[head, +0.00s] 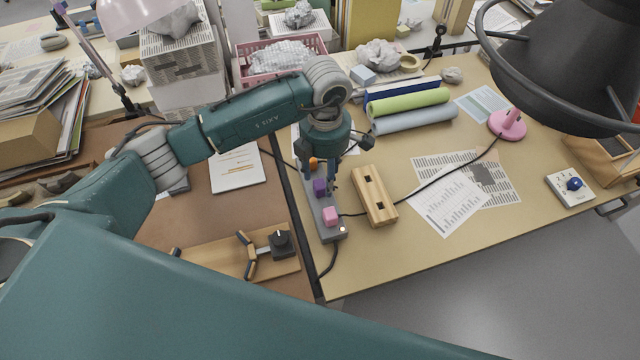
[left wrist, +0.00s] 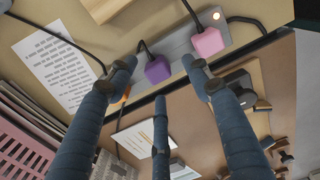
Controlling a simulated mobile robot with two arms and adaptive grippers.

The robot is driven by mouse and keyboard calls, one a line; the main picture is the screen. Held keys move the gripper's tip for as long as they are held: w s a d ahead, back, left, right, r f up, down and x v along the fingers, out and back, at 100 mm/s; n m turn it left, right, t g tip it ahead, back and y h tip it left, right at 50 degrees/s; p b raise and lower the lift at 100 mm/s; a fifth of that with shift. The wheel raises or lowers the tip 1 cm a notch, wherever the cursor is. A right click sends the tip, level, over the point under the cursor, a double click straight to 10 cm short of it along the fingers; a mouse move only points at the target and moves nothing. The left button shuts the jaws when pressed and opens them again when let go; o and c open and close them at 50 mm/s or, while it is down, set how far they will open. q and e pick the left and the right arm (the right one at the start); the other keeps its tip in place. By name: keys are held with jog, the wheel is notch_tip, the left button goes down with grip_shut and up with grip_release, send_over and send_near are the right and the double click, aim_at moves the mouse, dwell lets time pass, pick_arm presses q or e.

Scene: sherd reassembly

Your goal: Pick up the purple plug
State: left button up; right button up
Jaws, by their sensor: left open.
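The purple plug (head: 319,187) sits in a grey power strip (head: 327,228) between a pink plug (head: 330,215) and an orange plug (head: 313,162). My left gripper (head: 325,184) hangs pointing down over the strip at the purple plug, its fingers partly in front of the strip. In the left wrist view the purple plug (left wrist: 157,70) shows between the spread fingers of my open left gripper (left wrist: 159,76), with no finger visibly closed on it. The pink plug (left wrist: 208,42) is beyond the right finger. The orange plug is mostly hidden by the left finger. My right gripper is not in view.
A wooden block with dark slots (head: 375,196) lies right of the strip. Black cords run across the table. A wooden board with a black knob (head: 280,243) is at lower left. Rolls (head: 415,119) and papers (head: 450,203) lie to the right. A large dark object (head: 570,65) fills the upper right.

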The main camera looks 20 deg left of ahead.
aim_at(320, 183)
pick_arm(q)
jog(key=f+p, duration=0.1)
jog(key=f, duration=0.1)
jog(key=a+f+p, duration=0.1)
jog(key=f, duration=0.2)
jog(key=shift+w, duration=0.1)
jog(key=shift+a+f, duration=0.1)
jog(key=shift+f, duration=0.1)
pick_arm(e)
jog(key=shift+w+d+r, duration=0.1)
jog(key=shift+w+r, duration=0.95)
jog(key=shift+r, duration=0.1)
pick_arm(q)
jog(key=shift+c, duration=1.3)
jog(key=c, duration=0.9)
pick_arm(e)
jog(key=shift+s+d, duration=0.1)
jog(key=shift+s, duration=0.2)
pick_arm(q)
jog(key=shift+w, duration=0.1)
jog(key=shift+c, duration=0.2)
